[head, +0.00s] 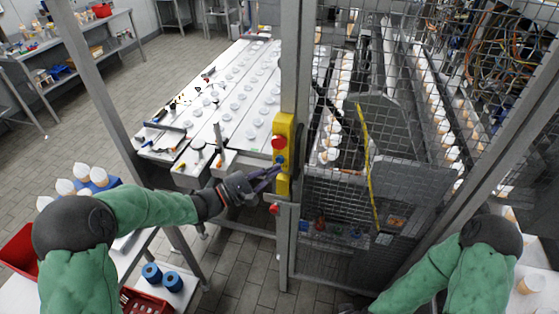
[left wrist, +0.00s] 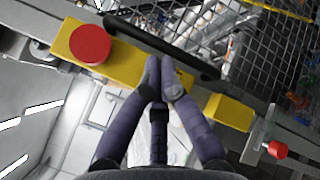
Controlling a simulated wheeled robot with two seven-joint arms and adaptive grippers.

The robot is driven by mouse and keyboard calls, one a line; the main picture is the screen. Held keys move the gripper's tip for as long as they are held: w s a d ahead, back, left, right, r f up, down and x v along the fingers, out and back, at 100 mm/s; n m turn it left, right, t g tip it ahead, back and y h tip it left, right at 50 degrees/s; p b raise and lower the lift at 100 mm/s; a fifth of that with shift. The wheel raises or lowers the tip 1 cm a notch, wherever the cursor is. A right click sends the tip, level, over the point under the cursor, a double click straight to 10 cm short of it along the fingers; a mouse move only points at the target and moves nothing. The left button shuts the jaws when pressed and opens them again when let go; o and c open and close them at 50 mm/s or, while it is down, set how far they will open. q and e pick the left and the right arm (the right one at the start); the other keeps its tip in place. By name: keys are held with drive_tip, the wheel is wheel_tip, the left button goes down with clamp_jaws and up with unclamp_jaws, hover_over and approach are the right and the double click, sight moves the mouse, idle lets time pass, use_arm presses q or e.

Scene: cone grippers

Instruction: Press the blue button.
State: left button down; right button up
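A yellow control box (head: 284,126) is fixed to the grey post, with a round red button (head: 279,142) on it. The small blue button (head: 280,160) sits just below the red one. My left gripper (head: 276,171) is at the box, its fingertips just below the blue button in the head view; I cannot tell whether they touch the box. In the left wrist view the gripper (left wrist: 160,75) has its fingertips together and empty, over the yellow box (left wrist: 128,59) beside the large red button (left wrist: 90,44). The blue button is hidden in that view.
A lower red knob (head: 275,209) sticks out beneath the box. A wire mesh gate (head: 335,235) stands right of the post. A white table with rows of pale discs (head: 238,104) lies behind. Blue spools (head: 152,273) stand at lower left.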

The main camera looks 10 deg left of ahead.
use_arm(q)
drive_tip(key=s, duration=0.4)
drive_tip(key=shift+s, duration=0.4)
drive_tip(key=shift+f, duration=0.1)
idle(0.5)
drive_tip(key=s+d+f+m+g+y+b, duration=0.1)
drive_tip(key=s+d+f+g, duration=0.15)
drive_tip(key=f, duration=0.45)
drive_tip(key=s+d+f+m+g, duration=0.1)
drive_tip(key=s+d+f+g, duration=0.1)
drive_tip(key=d+f+g, duration=0.3)
drive_tip(key=s+f+m+g+y+b, duration=0.1)
drive_tip(key=s+f+m, duration=0.4)
drive_tip(key=f, duration=0.7)
drive_tip(key=s+a+f+m+g+y+b, duration=0.1)
drive_tip(key=s+f+m+y, duration=0.4)
drive_tip(key=f, duration=0.7)
drive_tip(key=s+f+m+g+y+b, duration=0.3)
drive_tip(key=s+f, duration=0.3)
drive_tip(key=f, duration=0.6)
drive_tip(key=shift+a+f+m+b, duration=0.25)
drive_tip(key=shift+a+m+b, duration=0.2)
drive_tip(key=shift+m, duration=0.45)
drive_tip(key=shift+g, duration=0.25)
